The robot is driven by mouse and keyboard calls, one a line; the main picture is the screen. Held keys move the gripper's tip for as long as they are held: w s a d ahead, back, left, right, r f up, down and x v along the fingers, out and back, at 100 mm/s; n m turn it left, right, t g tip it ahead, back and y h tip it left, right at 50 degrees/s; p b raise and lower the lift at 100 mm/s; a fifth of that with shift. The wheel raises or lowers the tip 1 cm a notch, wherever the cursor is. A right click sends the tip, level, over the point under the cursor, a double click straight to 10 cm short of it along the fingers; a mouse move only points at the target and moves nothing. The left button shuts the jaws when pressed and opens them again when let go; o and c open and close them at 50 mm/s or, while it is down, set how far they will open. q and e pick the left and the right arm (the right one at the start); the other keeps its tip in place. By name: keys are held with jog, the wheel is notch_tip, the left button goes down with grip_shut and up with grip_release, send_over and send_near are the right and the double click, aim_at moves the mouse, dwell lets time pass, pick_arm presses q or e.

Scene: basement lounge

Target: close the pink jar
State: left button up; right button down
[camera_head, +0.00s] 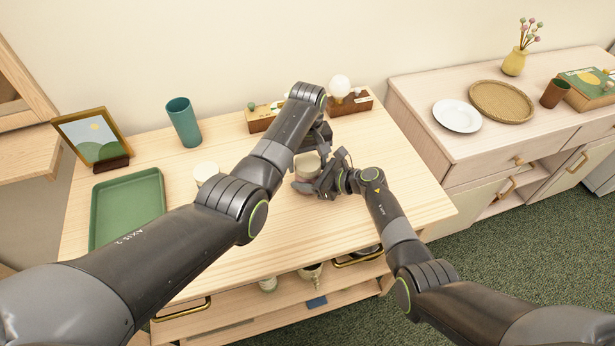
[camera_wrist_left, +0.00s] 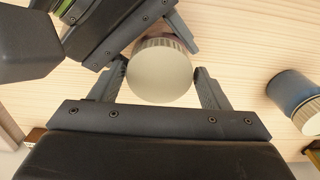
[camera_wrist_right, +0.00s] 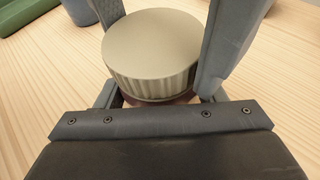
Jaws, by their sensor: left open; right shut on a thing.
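The pink jar stands on the wooden table, with a beige ribbed lid (camera_head: 307,160) over its top. In the right wrist view a thin band of the pink jar (camera_wrist_right: 186,98) shows under the lid (camera_wrist_right: 152,50); I cannot tell whether the lid is screwed down. My right gripper (camera_head: 326,180) is shut on the jar below the lid, from the near right. My left gripper (camera_wrist_left: 160,74) is over the jar from above, open, with its fingers on either side of the lid. The left wrist view shows the round lid top (camera_wrist_left: 160,72); most of the jar is hidden.
A blue-grey jar with a pale lid (camera_wrist_left: 292,92) stands to the left, partly behind my left arm in the head view. A green tray (camera_head: 98,215), picture frame (camera_head: 92,138), teal cup (camera_head: 184,122) and wooden blocks (camera_head: 262,118) are around. The front right tabletop is clear.

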pick_arm(q)
jog(key=shift+c, duration=0.4)
jog(key=c, duration=0.7)
jog(key=o, duration=1)
jog(key=shift+o, duration=0.2)
jog(key=shift+r, duration=2.3)
jog(key=o, duration=0.4)
